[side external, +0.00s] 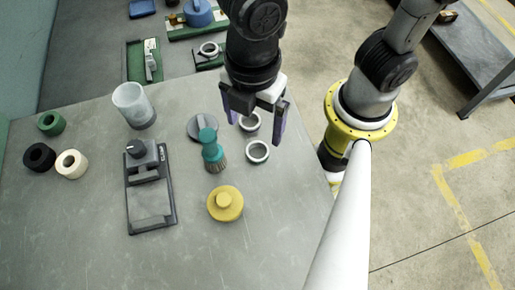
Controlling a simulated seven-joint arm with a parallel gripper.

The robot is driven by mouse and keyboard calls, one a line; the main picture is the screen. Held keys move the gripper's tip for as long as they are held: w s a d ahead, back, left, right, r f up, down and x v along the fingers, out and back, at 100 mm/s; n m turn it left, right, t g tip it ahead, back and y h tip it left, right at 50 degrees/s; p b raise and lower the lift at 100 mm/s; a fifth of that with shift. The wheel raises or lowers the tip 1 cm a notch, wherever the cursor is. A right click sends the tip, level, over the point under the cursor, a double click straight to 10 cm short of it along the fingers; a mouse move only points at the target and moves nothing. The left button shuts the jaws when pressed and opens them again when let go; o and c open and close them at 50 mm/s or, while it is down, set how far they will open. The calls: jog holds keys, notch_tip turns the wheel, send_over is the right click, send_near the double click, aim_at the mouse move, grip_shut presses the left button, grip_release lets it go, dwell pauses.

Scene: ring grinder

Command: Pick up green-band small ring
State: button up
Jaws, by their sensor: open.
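Two small grey-white rings lie on the grey table: a farther ring (249,122) and a nearer ring (257,152). No green band can be made out on either, so I cannot tell which is the green-band one. My gripper (255,122) is open and points down, with purple-blue fingers. In this view the farther ring shows between the fingers, partly covered by the gripper. The height of the fingers above it is hard to tell. The nearer ring is apart from the fingers, just below them in the picture.
A teal-handled brush (211,152), a grey disc (199,127) and a yellow knobbed disc (225,204) stand close left. Farther left are a dark-based fixture (150,212), a clear cup (133,106) and green (51,123), black (39,158) and cream (72,164) rolls.

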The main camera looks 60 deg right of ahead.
aim_at(258, 154)
notch_tip(258, 154, down, 4)
jog(key=shift+r, duration=0.1)
jog(key=shift+s+d+f, duration=0.15)
jog(key=shift+f, duration=1.15)
jog(key=shift+s+d+f, duration=0.1)
jog(key=shift+d+f, duration=0.05)
jog(key=shift+f, duration=1.1)
grip_shut()
jog(key=shift+r, duration=0.15)
